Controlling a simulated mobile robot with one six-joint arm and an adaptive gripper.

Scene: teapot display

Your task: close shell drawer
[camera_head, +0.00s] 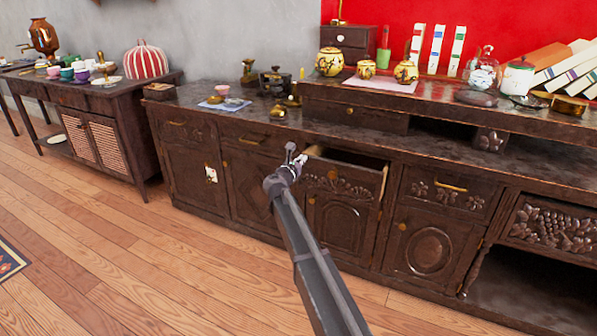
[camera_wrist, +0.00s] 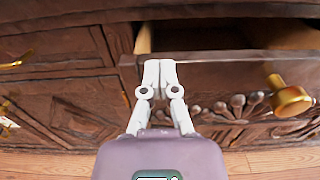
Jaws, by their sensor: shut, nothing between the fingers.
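The shell drawer (camera_head: 342,187) is a dark carved wooden drawer in the long cabinet, and it stands pulled out, with pale inner wood showing. In the wrist view its front (camera_wrist: 228,83) fills the right side, with a brass knob (camera_wrist: 291,97) at the far right. My gripper (camera_head: 296,156) is at the left end of the drawer front. In the wrist view my gripper (camera_wrist: 160,66) has its pale fingers together and empty, in front of the drawer's left end. I cannot tell whether they touch it. My arm hides part of the cabinet below.
The long cabinet (camera_head: 255,120) has other drawers, which look shut, on both sides. Its top carries jars, books and small ware. A side table (camera_head: 118,104) with cups stands at the left. The wooden floor (camera_head: 150,255) in front is clear.

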